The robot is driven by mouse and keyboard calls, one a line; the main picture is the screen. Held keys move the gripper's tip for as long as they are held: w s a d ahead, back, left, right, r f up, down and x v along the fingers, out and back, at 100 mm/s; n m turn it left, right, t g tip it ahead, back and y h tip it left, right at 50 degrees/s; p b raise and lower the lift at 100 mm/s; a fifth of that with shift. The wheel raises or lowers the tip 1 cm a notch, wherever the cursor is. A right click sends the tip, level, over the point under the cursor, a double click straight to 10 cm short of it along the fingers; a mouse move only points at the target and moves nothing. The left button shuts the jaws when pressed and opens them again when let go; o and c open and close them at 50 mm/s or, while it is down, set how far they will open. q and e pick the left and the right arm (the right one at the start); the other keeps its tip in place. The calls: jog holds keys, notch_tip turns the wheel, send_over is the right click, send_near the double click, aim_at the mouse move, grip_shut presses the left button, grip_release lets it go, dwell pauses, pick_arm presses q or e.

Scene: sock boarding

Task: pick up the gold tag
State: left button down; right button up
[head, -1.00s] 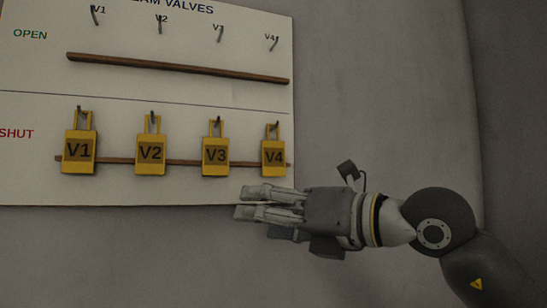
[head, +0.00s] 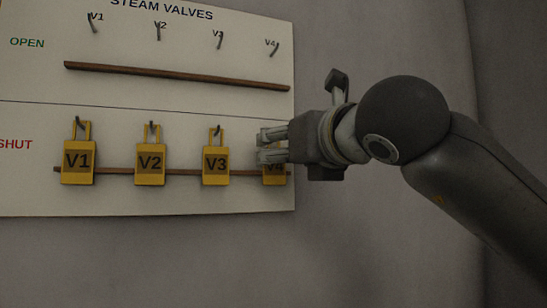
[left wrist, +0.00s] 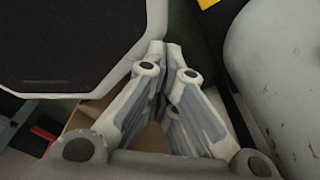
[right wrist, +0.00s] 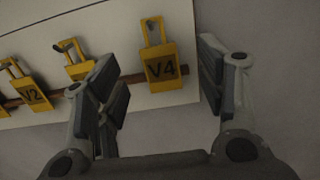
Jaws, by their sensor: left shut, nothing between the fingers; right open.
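Several gold tags with V labels hang from hooks on the SHUT half of a white board. In the head view, tag V1 (head: 78,163), tag V2 (head: 150,163) and tag V3 (head: 215,165) hang in a row. Tag V4 (head: 273,180) is mostly hidden behind my right gripper (head: 261,147). In the right wrist view, tag V4 (right wrist: 164,68) shows whole, between the spread fingers of my open right gripper (right wrist: 158,60). I cannot tell whether they touch it. My left gripper (left wrist: 166,48) is shut and empty, away from the board.
The white board (head: 180,115) has empty hooks above a brown rail (head: 175,75) on the OPEN half. A lower brown rail (head: 190,172) runs behind the tags. Grey wall (head: 380,40) is clear right of the board. A yellow piece (left wrist: 206,3) shows in the left wrist view.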

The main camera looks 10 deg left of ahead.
aim_at(274, 174)
jog(key=p+x, duration=0.3)
jog(key=x, duration=0.2)
jog(key=shift+a, duration=0.15)
jog(key=shift+s, duration=0.1)
jog(key=c, duration=0.8)
